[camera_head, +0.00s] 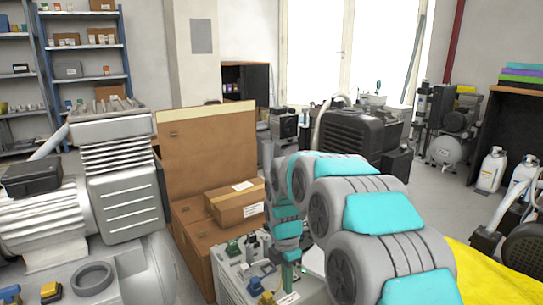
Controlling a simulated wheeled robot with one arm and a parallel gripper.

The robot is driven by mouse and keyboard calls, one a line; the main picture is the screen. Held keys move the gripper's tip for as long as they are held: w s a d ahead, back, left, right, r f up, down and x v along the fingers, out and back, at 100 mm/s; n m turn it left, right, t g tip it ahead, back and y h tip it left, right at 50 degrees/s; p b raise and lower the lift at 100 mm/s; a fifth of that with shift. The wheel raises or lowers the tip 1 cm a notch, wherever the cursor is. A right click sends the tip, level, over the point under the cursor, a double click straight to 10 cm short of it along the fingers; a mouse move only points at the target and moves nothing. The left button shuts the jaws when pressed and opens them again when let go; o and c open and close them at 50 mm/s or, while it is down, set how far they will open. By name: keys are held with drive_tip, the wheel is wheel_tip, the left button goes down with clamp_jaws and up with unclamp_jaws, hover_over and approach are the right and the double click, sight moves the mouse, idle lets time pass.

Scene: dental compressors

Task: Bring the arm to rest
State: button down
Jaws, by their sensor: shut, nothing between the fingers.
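My arm, grey with turquoise covers, rises from the lower right, bends over in the middle of the view and points down on its far side. My gripper (289,275) hangs at its end, small and partly hidden by the nearer arm links. It is shut and empty, just over or in front of a light grey unit (231,285) with small coloured fittings on top. I cannot tell whether it touches the unit.
A large grey compressor (120,175) fills the left. Cardboard boxes (235,203) stand behind the grey unit. A dark machine (355,135) stands beyond my arm. A yellow surface (490,272) lies at the lower right. Open floor (440,190) shows at right, before white bottles (491,168).

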drive_tip(key=s+d+r+m+p, duration=0.2)
drive_tip(key=s+m, duration=0.6)
drive_tip(key=s, duration=0.4)
drive_tip(key=s+d+r+m+p, duration=0.3)
drive_tip(key=s+d+r+m, duration=0.2)
drive_tip(key=s+m, duration=0.3)
drive_tip(key=s+d+r+m+g+p, duration=0.1)
drive_tip(key=s+d+r+m, duration=0.3)
drive_tip(key=s, duration=1.1)
drive_tip(key=r+m+p, duration=0.1)
drive_tip(key=m, duration=0.2)
drive_tip(key=shift+s+r+m+y, duration=0.25)
drive_tip(key=shift+s+m+y, duration=0.05)
drive_tip(key=shift+s+m, duration=0.1)
